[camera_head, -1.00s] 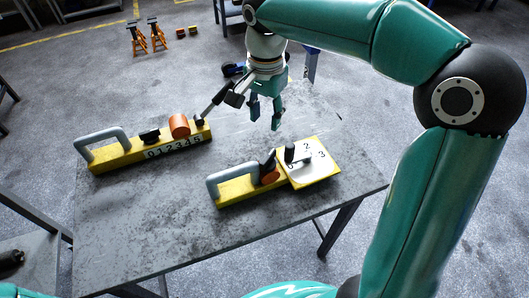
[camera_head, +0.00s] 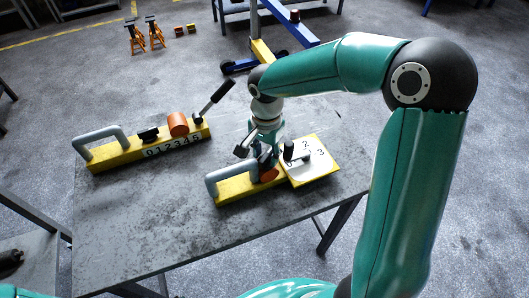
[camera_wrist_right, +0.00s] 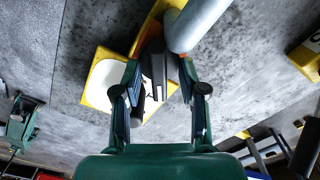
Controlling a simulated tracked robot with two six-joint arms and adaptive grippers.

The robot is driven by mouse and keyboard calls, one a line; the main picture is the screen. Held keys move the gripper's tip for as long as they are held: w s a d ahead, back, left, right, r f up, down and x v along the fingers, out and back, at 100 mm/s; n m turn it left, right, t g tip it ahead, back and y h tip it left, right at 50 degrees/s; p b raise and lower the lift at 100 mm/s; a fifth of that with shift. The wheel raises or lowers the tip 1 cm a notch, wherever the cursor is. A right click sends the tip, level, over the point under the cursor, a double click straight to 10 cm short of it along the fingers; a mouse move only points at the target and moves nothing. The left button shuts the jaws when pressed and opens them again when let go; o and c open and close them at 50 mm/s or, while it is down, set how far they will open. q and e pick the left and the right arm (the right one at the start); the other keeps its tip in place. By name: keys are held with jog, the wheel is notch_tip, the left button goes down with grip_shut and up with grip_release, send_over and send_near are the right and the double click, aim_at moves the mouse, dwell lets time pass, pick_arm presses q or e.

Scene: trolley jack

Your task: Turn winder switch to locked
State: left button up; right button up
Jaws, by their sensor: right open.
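The smaller yellow unit (camera_head: 236,190) on the table has a grey handle (camera_head: 225,179), an orange part (camera_head: 270,175) and a white numbered dial plate (camera_head: 318,163) with a black knob (camera_head: 289,149). A black switch lever (camera_wrist_right: 154,66) stands beside the grey handle (camera_wrist_right: 197,24) in the wrist view. My right gripper (camera_wrist_right: 158,72) is open, with one finger on each side of this lever. I cannot tell whether the fingers touch it. In the head view the right gripper (camera_head: 265,158) partly hides the lever. My left gripper is not in view.
A longer yellow unit (camera_head: 130,157) with numbers, an orange drum (camera_head: 178,124) and a black-gripped crank lever (camera_head: 217,98) stands at the left on the grey table (camera_head: 160,220). The table's front left is clear. A blue and yellow frame (camera_head: 262,50) stands behind.

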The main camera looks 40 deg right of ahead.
jog(key=shift+c, duration=0.4)
grip_shut()
jog(key=shift+a, duration=0.1)
jog(key=shift+n, duration=0.3)
jog(key=shift+n+b, duration=0.35)
jog(key=shift+n, duration=0.25)
jog(key=n, duration=0.3)
jog(key=shift+b, duration=0.35)
jog(key=n, duration=0.6)
